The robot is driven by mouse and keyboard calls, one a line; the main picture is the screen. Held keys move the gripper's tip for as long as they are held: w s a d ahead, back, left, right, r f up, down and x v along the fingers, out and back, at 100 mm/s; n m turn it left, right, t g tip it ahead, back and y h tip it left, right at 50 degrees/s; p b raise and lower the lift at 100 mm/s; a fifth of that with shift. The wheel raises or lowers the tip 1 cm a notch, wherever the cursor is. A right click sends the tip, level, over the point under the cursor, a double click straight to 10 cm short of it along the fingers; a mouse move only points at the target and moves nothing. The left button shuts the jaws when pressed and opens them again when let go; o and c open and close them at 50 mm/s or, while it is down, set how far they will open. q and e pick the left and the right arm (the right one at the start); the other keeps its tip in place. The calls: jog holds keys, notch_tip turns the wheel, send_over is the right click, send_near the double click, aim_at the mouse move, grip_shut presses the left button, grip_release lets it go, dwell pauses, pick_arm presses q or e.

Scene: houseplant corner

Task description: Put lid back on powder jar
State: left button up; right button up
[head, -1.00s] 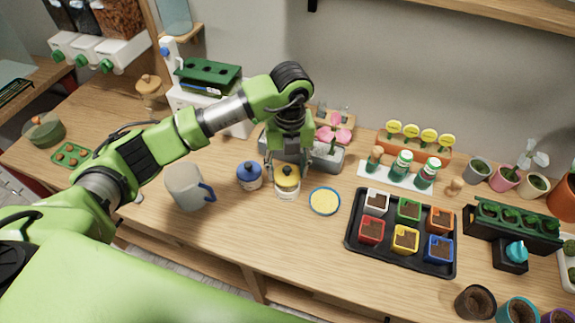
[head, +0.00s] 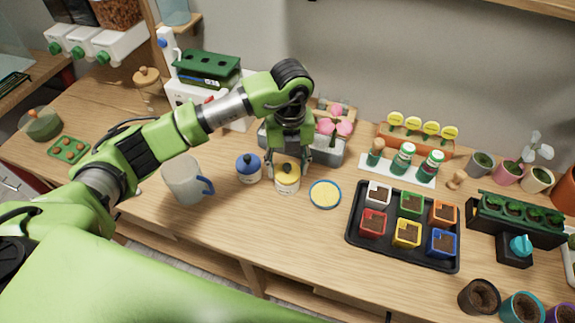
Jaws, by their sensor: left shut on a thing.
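The lid looks level and seated, but a small gap cannot be ruled out from here. My left gripper (head: 290,166) reaches down from above with its fingers around the top of the lid and is shut on it. The fingers partly hide the lid's top. My right gripper is not in view.
A jar with a blue lid (head: 248,168) stands close on the left, beside a grey mug (head: 185,181). A blue-rimmed yellow dish (head: 325,194) lies just right. A black tray of colored pots (head: 362,252) is further right. The front bench strip is clear.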

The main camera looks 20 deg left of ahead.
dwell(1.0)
pick_arm(q)
jog(key=shift+f+b, duration=0.15)
jog(key=shift+b, duration=0.2)
dwell(0.7)
jog(key=o, duration=1.4)
